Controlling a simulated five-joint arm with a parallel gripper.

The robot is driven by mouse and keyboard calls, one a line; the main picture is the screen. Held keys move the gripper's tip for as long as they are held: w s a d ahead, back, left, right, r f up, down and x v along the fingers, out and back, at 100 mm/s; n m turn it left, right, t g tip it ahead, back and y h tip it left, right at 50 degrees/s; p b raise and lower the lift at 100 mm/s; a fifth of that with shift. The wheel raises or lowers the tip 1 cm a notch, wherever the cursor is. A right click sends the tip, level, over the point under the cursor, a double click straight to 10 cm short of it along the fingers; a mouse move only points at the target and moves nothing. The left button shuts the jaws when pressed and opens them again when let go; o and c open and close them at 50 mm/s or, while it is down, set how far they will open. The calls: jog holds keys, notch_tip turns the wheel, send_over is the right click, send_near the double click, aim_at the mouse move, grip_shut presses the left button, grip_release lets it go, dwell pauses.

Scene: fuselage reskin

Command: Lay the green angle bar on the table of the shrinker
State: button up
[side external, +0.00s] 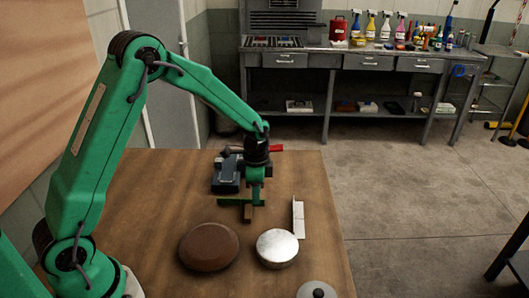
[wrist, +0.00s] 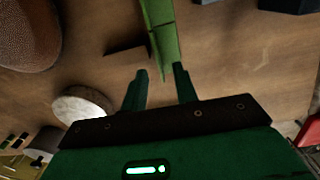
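The green angle bar (side external: 238,202) lies low over the table beside a small wooden block (side external: 247,215); I cannot tell whether it rests on the block. In the wrist view the bar (wrist: 164,40) runs from the top edge down to between my fingertips. My gripper (side external: 256,190) is above the bar's right part. In the wrist view my gripper (wrist: 161,72) has its two fingers apart, with a gap left of the bar's end. The shrinker (side external: 227,174) is a dark grey machine with a red handle (side external: 270,149), just behind the bar. The shrinker's table is not clearly visible.
A brown round pad (side external: 208,247) and a silver round can (side external: 277,248) stand in front. A pale metal angle piece (side external: 298,218) stands near the right table edge. A round lid (side external: 317,290) is at the front edge. The wooden table (side external: 150,190) is clear at left.

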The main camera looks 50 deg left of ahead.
jog(key=shift+f, duration=1.2)
grip_shut()
